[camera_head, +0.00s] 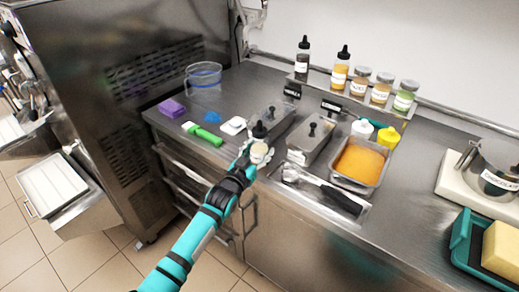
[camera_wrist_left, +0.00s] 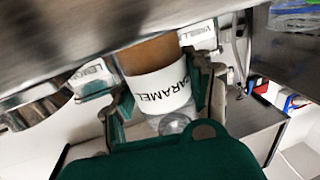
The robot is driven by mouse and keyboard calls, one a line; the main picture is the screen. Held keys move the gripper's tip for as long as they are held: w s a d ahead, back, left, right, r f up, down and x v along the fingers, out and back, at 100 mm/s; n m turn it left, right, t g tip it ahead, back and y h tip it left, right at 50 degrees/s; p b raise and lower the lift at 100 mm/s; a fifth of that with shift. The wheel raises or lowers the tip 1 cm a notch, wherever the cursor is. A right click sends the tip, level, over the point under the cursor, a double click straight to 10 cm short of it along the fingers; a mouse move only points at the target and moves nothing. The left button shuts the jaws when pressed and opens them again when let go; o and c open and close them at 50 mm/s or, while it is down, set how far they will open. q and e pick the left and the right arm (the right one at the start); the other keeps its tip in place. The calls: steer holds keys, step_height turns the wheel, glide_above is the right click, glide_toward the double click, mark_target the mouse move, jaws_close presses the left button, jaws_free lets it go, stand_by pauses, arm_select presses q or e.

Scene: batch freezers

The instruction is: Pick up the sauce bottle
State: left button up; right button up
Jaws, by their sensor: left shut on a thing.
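The sauce bottle (camera_head: 260,150) has a black cap and stands roughly upright near the counter's front edge in the head view. In the left wrist view the bottle (camera_wrist_left: 160,88) shows brown contents and a white label reading CARAMEL. My left gripper (camera_head: 248,158) is shut on it, with a finger on either side of the label in the wrist view. I cannot tell whether the bottle's base touches the counter. My right gripper is not in view.
Lidded steel containers (camera_head: 309,138) stand just behind the bottle. A tray of orange contents (camera_head: 360,162) and a rest with utensils (camera_head: 325,190) lie to the right. More bottles and jars (camera_head: 358,82) line the back shelf. A green-handled scraper (camera_head: 203,134) lies left on the counter.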

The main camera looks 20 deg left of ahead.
mark_target(257, 148)
arm_select(q)
steer(key=shift+r, duration=0.2)
steer(key=shift+r, duration=0.65)
steer(key=shift+s+d+r+b, duration=0.1)
steer(key=shift+s+r+b, duration=0.1)
steer(key=shift+r, duration=0.25)
steer(key=shift+s+d+r+b, duration=0.1)
steer(key=shift+r+b, duration=0.1)
steer(key=shift+r, duration=0.25)
steer(key=s+d+b, duration=0.1)
steer(key=s+d, duration=0.2)
steer(key=s, duration=0.4)
steer(key=s+d+r, duration=0.1)
steer(key=s+d, duration=0.2)
steer(key=s, duration=0.3)
steer(key=shift+s+d+r+b, duration=0.25)
steer(key=shift+s+r+b, duration=0.05)
steer(key=shift+s+b, duration=0.1)
